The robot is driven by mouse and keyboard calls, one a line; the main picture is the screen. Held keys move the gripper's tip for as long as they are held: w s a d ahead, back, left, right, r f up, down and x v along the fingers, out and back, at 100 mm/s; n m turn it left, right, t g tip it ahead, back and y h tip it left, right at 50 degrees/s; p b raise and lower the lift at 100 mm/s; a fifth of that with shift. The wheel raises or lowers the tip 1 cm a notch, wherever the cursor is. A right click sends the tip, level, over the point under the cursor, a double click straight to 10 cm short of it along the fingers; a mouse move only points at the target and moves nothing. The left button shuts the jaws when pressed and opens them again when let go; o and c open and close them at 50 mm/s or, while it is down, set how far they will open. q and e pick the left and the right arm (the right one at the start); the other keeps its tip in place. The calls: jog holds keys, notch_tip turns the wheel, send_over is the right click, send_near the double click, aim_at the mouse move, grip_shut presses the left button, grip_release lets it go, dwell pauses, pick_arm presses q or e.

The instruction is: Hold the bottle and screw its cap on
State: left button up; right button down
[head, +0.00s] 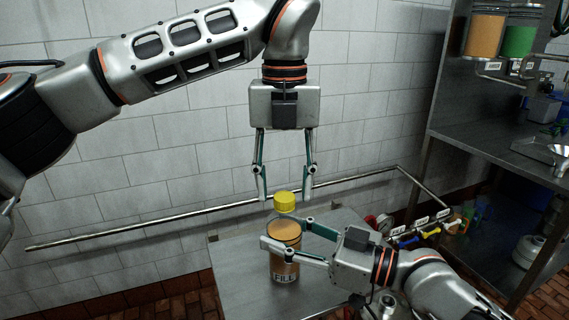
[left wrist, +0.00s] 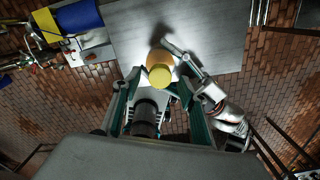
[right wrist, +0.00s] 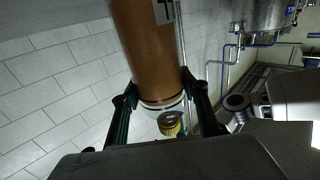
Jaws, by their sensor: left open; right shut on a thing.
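The bottle (head: 284,268) is an orange-brown cylinder with a "FILL" label, upright at the grey table. My right gripper (head: 284,233) is shut on it near the top; the right wrist view shows the bottle (right wrist: 150,50) between its fingers (right wrist: 160,88). The yellow cap (head: 285,201) is just above the bottle's mouth, with a gap between them in the right wrist view, where the cap (right wrist: 170,124) shows its hollow underside. My left gripper (head: 285,196) points down, open, its fingertips on either side of the cap without touching it. The left wrist view shows the cap (left wrist: 160,76) over the bottle.
The grey metal table (head: 235,280) is clear left of the bottle. A metal rail (head: 150,225) runs along the tiled wall behind. At the right stand a steel shelf unit (head: 480,130) and several valve handles with labels (head: 420,225). Orange and green containers (head: 484,35) hang upper right.

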pick_arm(q)
jog(key=shift+f, duration=0.6)
grip_shut()
jog(key=shift+o, duration=0.3)
grip_release()
jog(key=shift+r, duration=0.1)
notch_tip(320, 180, up, 12)
